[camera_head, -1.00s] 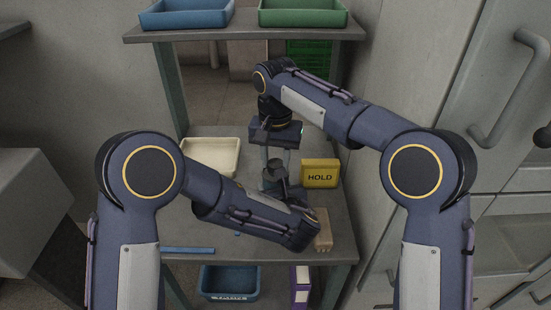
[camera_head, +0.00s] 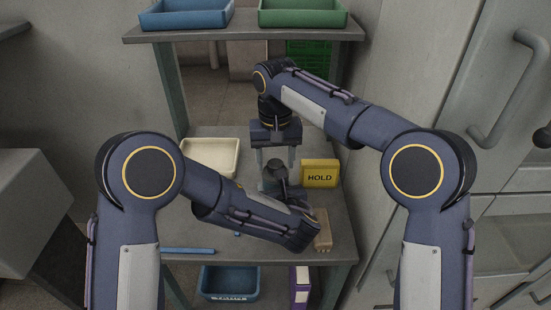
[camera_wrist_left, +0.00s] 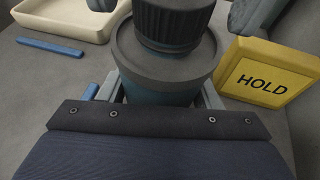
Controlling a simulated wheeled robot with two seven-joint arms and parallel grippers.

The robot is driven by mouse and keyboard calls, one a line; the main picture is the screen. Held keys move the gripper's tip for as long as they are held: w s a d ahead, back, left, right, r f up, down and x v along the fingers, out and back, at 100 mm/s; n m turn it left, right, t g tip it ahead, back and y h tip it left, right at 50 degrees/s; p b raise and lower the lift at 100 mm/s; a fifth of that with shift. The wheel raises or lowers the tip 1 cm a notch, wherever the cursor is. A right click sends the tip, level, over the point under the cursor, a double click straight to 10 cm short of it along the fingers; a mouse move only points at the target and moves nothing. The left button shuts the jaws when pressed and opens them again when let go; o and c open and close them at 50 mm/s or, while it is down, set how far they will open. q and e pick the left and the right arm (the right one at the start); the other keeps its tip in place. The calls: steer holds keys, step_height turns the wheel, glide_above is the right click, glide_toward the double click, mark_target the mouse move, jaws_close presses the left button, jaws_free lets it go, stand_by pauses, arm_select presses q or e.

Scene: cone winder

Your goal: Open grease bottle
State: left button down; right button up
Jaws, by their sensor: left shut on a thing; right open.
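The grease bottle stands on the table, with a dark ribbed cap (camera_wrist_left: 172,22) above a wide dark shoulder and a teal body (camera_wrist_left: 160,88) in the left wrist view. The cap is still on it. In the head view the bottle's dark top (camera_head: 275,168) shows between the two arms. My left gripper (camera_wrist_left: 163,97) is shut on the bottle's body, one finger on each side; in the head view it is mostly hidden by its own arm. My right gripper (camera_head: 275,157) points down over the cap, open, its fingers apart on either side.
A yellow HOLD block (camera_head: 320,174) stands close to the right of the bottle. A cream tray (camera_head: 210,173) lies at the left, and a blue strip (camera_head: 187,251) lies near the front edge. A tan block (camera_head: 323,230) is by my left wrist. A shelf (camera_head: 245,32) with bins is behind.

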mark_target(276, 163)
step_height(276, 163, up, 4)
steer(key=shift+r, duration=0.15)
steer(key=shift+c, duration=0.2)
steer(key=m, duration=0.2)
steer(key=shift+r+m, duration=0.25)
steer(key=shift+m, duration=0.15)
steer(key=m, duration=0.2)
steer(key=r+m, duration=0.1)
steer(key=m, duration=0.1)
steer(key=shift+m, duration=0.4)
steer(key=m, duration=0.2)
steer(key=r+m, duration=0.1)
steer(key=m, duration=0.4)
steer(key=shift+r, duration=0.4)
steer(key=shift+f, duration=3.9)
steer(key=c, duration=1)
